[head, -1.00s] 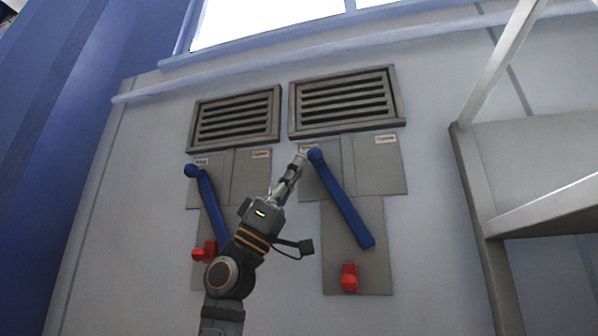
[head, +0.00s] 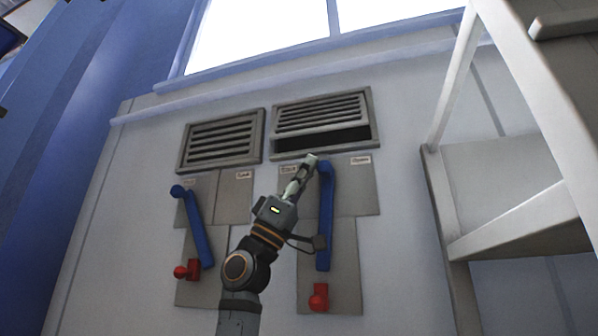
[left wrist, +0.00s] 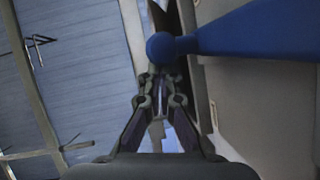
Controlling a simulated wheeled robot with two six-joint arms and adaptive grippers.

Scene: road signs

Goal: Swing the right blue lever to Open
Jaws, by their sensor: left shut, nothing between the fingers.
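The right blue lever (head: 326,220) stands nearly upright on its grey panel (head: 344,260). Its knob end is at the top, between the left and right labels. My left gripper (head: 312,160) is shut and empty, just left of the lever's top end; I cannot tell if they touch. In the left wrist view the lever (left wrist: 250,35) reaches in from the right, with its round knob near the fingertips of my gripper (left wrist: 160,85). The label "Open" (head: 360,160) seems to be the right one, but its text is blurred. My right gripper is not in view.
The right vent (head: 321,113) shows a dark gap along its bottom. The left blue lever (head: 193,225) leans left, below a closed left vent (head: 221,139). Red handles (head: 318,297) sit low on both panels. A pale frame structure (head: 450,215) stands at the right.

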